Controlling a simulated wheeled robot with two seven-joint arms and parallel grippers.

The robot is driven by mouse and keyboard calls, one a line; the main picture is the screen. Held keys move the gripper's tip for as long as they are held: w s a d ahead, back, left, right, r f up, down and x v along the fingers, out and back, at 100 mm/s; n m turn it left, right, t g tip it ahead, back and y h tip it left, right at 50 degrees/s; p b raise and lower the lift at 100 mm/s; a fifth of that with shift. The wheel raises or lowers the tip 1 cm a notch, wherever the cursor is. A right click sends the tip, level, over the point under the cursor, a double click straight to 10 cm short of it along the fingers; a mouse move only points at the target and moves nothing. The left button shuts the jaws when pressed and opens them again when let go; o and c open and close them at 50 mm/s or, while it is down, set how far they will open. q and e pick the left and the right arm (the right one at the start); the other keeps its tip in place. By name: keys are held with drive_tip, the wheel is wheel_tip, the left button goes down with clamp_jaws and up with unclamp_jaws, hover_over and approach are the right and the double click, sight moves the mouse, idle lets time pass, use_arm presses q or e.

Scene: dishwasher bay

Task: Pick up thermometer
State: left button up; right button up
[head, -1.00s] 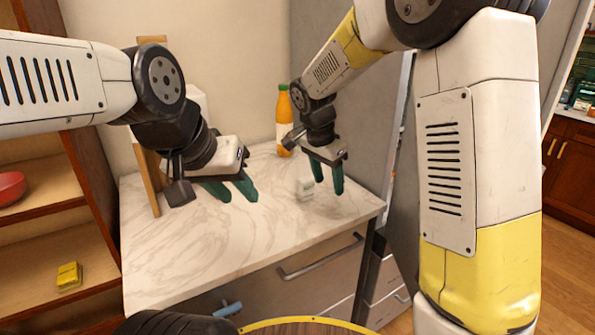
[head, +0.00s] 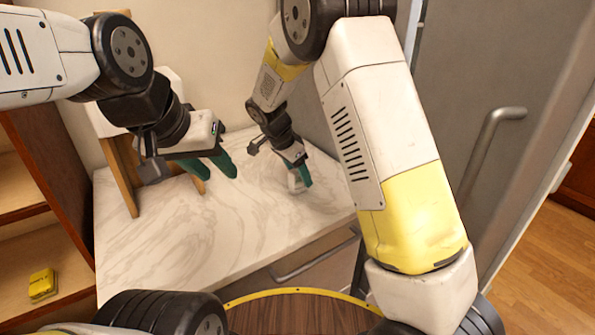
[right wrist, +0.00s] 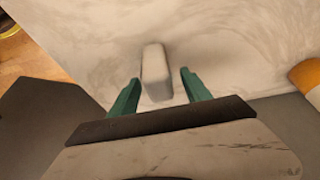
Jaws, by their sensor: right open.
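A small white block-shaped object, which looks to be the thermometer (right wrist: 156,70), stands on the marble counter (head: 190,235). In the right wrist view it lies between the two green fingertips of my right gripper (right wrist: 159,82), with a visible gap on each side. In the head view my right gripper (head: 303,176) is lowered over the object (head: 293,181) and partly covers it. My right gripper is open. My left gripper (head: 220,172) hangs over the counter's left part, open and empty, its green fingers apart.
An orange bottle (right wrist: 308,75) stands at the right edge of the right wrist view. A wooden-framed board (head: 122,175) leans by the wall behind my left gripper. A yellow item (head: 42,284) lies on a shelf at left. The counter's front is clear.

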drive_tip(key=shift+x, duration=0.95)
drive_tip(key=shift+c, duration=0.3)
clamp_jaws()
drive_tip(key=shift+r, duration=0.1)
